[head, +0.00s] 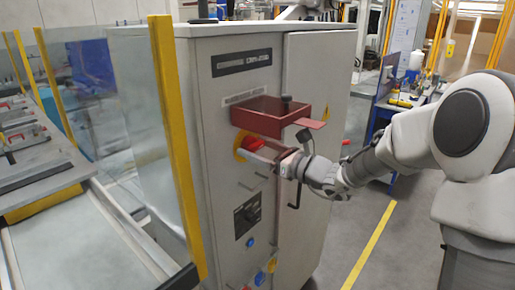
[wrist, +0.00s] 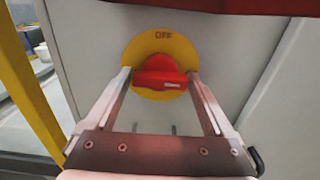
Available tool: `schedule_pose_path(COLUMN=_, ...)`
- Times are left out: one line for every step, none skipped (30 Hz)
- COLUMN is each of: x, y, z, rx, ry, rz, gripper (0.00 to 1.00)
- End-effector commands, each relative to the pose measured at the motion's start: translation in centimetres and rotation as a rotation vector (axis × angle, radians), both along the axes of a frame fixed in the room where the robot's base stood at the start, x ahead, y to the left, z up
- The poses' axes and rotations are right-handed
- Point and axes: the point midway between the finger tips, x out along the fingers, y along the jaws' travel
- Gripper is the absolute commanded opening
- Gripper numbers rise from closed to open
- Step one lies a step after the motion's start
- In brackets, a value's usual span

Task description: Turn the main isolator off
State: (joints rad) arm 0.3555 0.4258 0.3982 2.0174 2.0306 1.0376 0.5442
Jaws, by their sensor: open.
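The main isolator is a red rotary handle (wrist: 161,72) on a round yellow plate (wrist: 147,46) with lettering at its top. In the wrist view the handle's grip lies roughly level, tilted slightly. In the head view the red handle (head: 254,143) shows on the front of a grey cabinet, under a red tray. My gripper (wrist: 161,76) is open, with one finger on each side of the handle. I cannot tell whether the fingers touch it. In the head view my gripper (head: 262,150) reaches the handle from the right.
The grey cabinet (head: 230,105) has a red tray (head: 270,118) sticking out just above the handle. A black switch (head: 247,216) and a blue button (head: 250,242) sit below. A yellow post (head: 176,140) with clear guarding stands left. A bench with tools (head: 400,100) is behind right.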

Motion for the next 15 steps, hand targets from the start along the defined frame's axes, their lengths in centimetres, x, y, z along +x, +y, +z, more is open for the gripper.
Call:
schedule_pose_path(x=0.02, y=0.03, z=-0.01, rx=0.0, ry=0.0, rz=0.0, gripper=0.88)
schedule_pose_path(x=0.02, y=0.03, z=-0.02, rx=0.0, ry=0.0, rz=0.0, gripper=0.88)
schedule_pose_path(x=0.02, y=0.02, z=-0.02, rx=0.0, ry=0.0, rz=0.0, gripper=0.88)
schedule_pose_path(x=0.01, y=0.02, z=-0.02, rx=0.0, ry=0.0, rz=0.0, gripper=0.88)
schedule_pose_path(x=0.01, y=0.02, z=-0.02, rx=0.0, ry=0.0, rz=0.0, gripper=0.88)
schedule_pose_path(x=0.01, y=0.01, z=-0.03, rx=0.0, ry=0.0, rz=0.0, gripper=0.86)
schedule_pose_path(x=0.0, y=0.01, z=-0.02, rx=0.0, ry=0.0, rz=0.0, gripper=0.8)
schedule_pose_path(x=-0.01, y=0.01, z=-0.02, rx=0.0, ry=0.0, rz=0.0, gripper=0.75)
schedule_pose_path(x=0.0, y=0.0, z=-0.02, rx=0.0, ry=0.0, rz=0.0, gripper=0.68)
schedule_pose_path(x=-0.01, y=0.0, z=-0.02, rx=0.0, ry=0.0, rz=0.0, gripper=0.62)
schedule_pose_path(x=-0.01, y=0.0, z=-0.02, rx=0.0, ry=0.0, rz=0.0, gripper=0.57)
schedule_pose_path(x=-0.01, y=0.0, z=-0.03, rx=0.0, ry=0.0, rz=0.0, gripper=0.5)
schedule_pose_path(x=-0.01, y=-0.02, z=-0.03, rx=0.0, ry=0.0, rz=0.0, gripper=0.44)
schedule_pose_path(x=-0.02, y=-0.01, z=-0.03, rx=0.0, ry=0.0, rz=0.0, gripper=0.39)
schedule_pose_path(x=-0.02, y=-0.01, z=-0.03, rx=0.0, ry=0.0, rz=0.0, gripper=0.32)
